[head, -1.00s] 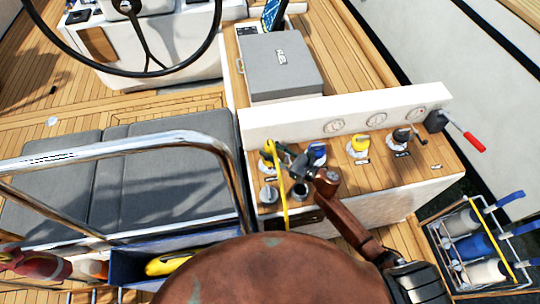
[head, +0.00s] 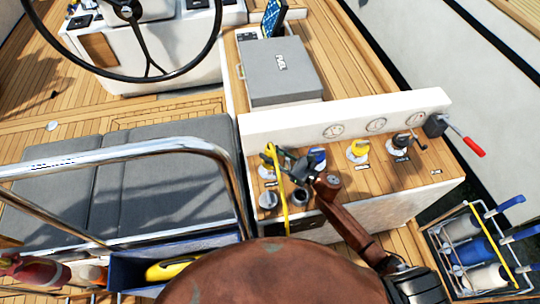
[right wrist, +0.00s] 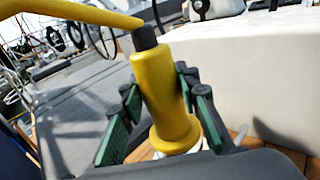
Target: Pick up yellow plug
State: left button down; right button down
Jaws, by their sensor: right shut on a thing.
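The yellow plug (right wrist: 165,95) stands close to upright between the green-padded fingers of my right gripper (right wrist: 158,110) in the right wrist view. The fingers are shut on its sides. Its yellow cable runs off from the dark collar at its top to the left. A bit of white shows under its flange; whether it is seated in a socket is hard to tell. In the head view the right gripper (head: 279,157) is at the left end of the wooden panel, and the yellow cable (head: 283,195) hangs past the panel's front. The left gripper is not in view.
The wooden panel (head: 375,178) also bears a blue plug (head: 317,155), another yellow fitting (head: 358,149), a black winch-like fitting (head: 402,142) and a red-handled lever (head: 472,144). A white gauge board (head: 290,129) rises behind. A steel rail (head: 130,151) crosses at left.

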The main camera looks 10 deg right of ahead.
jog(key=s+d+r+p, duration=0.1)
jog(key=s+d+r, duration=0.2)
jog(key=s+r, duration=0.3)
jog(key=s+d+r+p, duration=0.2)
jog(key=s+r, duration=0.4)
jog(key=r, duration=0.3)
jog(key=shift+s+d, duration=0.35)
jog(key=shift+d, duration=0.15)
jog(key=shift+f, duration=0.15)
dwell(0.5)
